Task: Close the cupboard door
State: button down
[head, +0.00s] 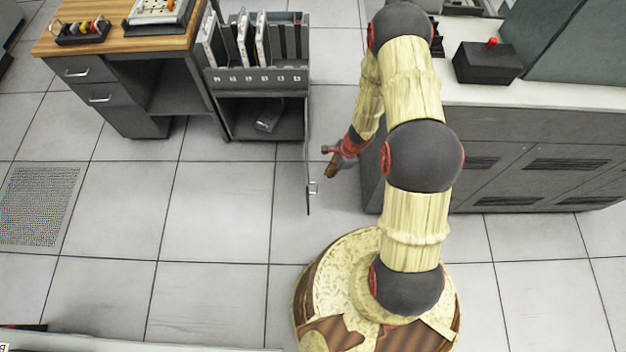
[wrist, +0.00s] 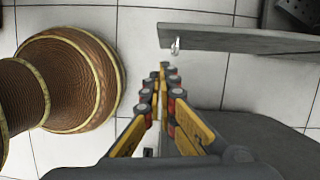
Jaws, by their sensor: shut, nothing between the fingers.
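The cupboard (head: 233,117) stands at the upper middle of the head view, its lower compartment open. Its door (head: 308,160) stands swung out toward my base, seen almost edge-on, with a small handle (head: 314,188) near its free end. In the wrist view the door (wrist: 245,40) is a grey panel across the upper right, with the handle (wrist: 176,46) at its left end. My gripper (head: 332,168) is just right of the door in the head view. In the wrist view my gripper (wrist: 165,75) is shut and empty, its tips close to the handle; contact cannot be told.
A grey object (head: 268,117) lies inside the cupboard, and several upright racks (head: 255,38) fill its top. A wooden-topped desk (head: 110,40) adjoins on the left. A long grey counter (head: 530,150) stands right of my arm. The tiled floor left of the door is clear.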

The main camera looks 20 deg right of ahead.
jog(key=w+a+b+x, duration=0.1)
jog(key=b+x, duration=0.4)
jog(key=x, duration=0.6)
jog(key=shift+w+a+r+m+h, duration=0.25)
jog(key=shift+w+m+h, duration=0.1)
jog(key=shift+m+h, duration=0.05)
jog(key=shift+a, duration=0.15)
